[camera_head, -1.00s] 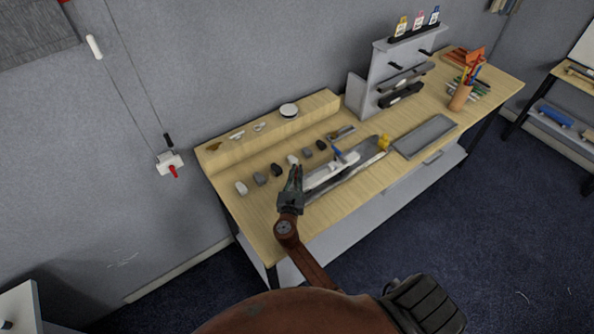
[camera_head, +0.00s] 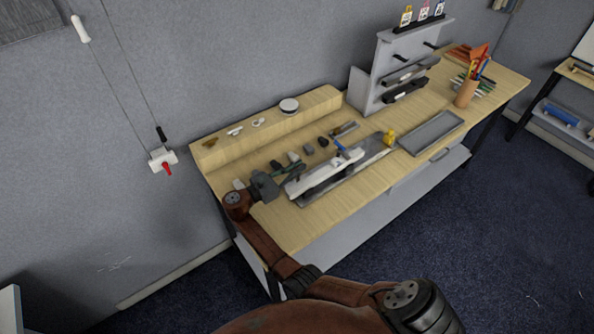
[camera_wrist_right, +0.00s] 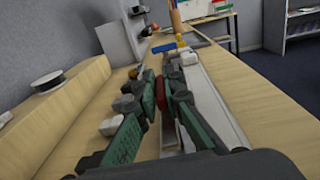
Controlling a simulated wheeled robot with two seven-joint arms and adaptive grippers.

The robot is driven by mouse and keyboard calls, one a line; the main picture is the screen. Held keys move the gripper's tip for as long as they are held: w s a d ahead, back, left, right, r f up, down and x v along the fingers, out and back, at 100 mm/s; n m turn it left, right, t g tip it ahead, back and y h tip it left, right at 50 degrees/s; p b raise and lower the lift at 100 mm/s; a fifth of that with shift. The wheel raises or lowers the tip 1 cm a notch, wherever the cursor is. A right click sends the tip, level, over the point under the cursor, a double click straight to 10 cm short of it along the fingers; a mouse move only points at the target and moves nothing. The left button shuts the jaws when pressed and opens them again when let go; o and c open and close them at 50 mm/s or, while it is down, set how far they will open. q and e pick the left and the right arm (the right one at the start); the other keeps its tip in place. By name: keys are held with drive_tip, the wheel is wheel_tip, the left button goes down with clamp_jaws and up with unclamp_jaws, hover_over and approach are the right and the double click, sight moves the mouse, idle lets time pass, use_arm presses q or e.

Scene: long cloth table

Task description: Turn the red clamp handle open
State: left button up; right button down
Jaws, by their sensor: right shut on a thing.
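A long white body (camera_head: 325,173) lies on a grey base (camera_head: 352,172) on the table, with a blue handle (camera_head: 341,148) near its far end. My right gripper (camera_head: 299,168) is low at the near left end of the white body. In the right wrist view its green and dark fingers (camera_wrist_right: 161,93) are shut on a small red piece, which looks like the red clamp handle (camera_wrist_right: 160,94). The fingers hide most of it, so its angle cannot be told. In the head view the piece is hidden. My left gripper is not in view.
Several small grey and dark blocks (camera_head: 308,149) lie close behind the gripper. A raised wooden ledge (camera_head: 270,130) runs along the wall. A yellow figure (camera_head: 389,137) and a grey tray (camera_head: 431,133) are farther right. A wall box (camera_head: 162,158) carries another red lever.

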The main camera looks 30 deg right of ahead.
drive_tip(key=shift+m+g, duration=0.4)
drive_tip(key=shift+g, duration=0.2)
drive_tip(key=c, duration=2)
unclamp_jaws()
drive_tip(key=shift+d, duration=0.1)
drive_tip(key=shift+c, duration=0.2)
drive_tip(key=a, duration=1.2)
drive_tip(key=shift+s, duration=0.4)
